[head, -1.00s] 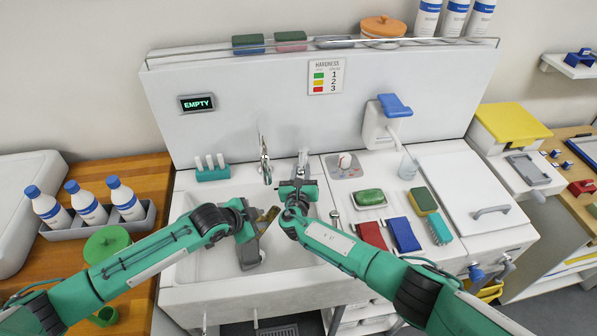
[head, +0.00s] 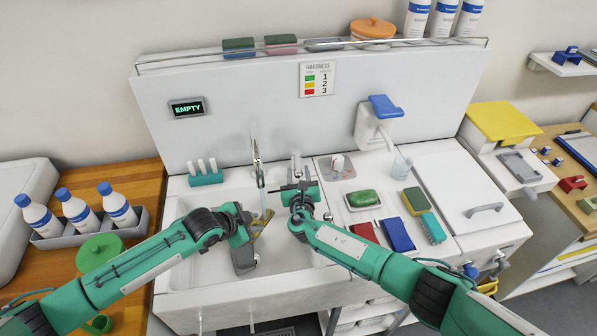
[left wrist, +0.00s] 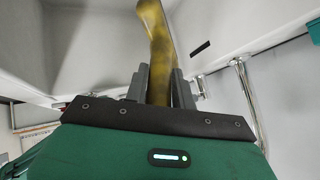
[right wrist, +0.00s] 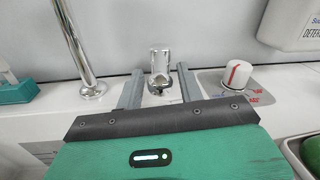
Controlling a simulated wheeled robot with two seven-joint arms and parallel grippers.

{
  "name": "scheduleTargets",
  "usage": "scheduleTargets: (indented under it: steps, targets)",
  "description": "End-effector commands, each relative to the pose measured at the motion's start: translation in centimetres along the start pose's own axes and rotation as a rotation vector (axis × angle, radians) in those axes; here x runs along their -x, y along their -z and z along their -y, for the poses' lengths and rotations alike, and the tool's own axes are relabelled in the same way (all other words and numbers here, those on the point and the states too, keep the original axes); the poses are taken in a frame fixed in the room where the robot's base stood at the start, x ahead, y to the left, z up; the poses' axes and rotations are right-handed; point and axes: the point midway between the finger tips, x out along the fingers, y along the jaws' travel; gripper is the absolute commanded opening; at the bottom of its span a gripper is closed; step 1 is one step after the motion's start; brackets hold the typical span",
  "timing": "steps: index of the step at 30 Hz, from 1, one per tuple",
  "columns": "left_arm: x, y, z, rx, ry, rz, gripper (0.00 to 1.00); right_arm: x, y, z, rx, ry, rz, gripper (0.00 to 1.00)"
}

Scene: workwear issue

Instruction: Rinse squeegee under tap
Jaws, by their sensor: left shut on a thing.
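The squeegee's mottled yellow-brown handle (head: 262,222) is over the sink basin (head: 290,253). My left gripper (head: 246,228) is shut on it; the left wrist view shows the handle (left wrist: 157,40) rising between the fingers. A dark grey part below the gripper may be the squeegee's head. The chrome tap spout (head: 257,165) stands behind, and a faint bluish streak below it looks like running water. My right gripper (head: 297,188) is at the tap lever (head: 296,165). In the right wrist view its open fingers stand either side of the chrome lever (right wrist: 160,68), with gaps visible.
Right of the basin are a white dial (head: 340,165), a green soap on a dish (head: 363,199), red and blue cloths, and a sponge. A teal holder (head: 206,178) stands at the basin's back left. Bottles (head: 78,210) stand on the left worktop.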

Motion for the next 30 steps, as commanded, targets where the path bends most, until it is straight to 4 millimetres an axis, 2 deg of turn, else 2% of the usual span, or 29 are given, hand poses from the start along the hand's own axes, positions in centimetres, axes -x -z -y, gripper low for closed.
scheduleTargets:
  steps: [5, 18, 23, 30]
  targets:
    - [0.0, 0.1, 0.0, 0.000, 0.001, -0.001, 0.07, 0.0, -1.4, 0.3, -0.003, 0.001, 0.001, 0.38]
    - [0.0, 0.1, 0.0, 0.000, 0.001, -0.001, 0.07, 0.0, -8.7, 1.4, -0.002, 0.000, 0.001, 0.38]
    - [0.0, 0.1, 0.0, 0.000, 0.001, -0.001, 0.07, 0.0, -9.7, 1.6, 0.000, 0.000, 0.000, 0.38]
    - [0.0, 0.1, 0.0, 0.000, 0.001, -0.001, 0.07, 0.0, -9.8, 1.6, 0.000, 0.000, -0.001, 0.38]
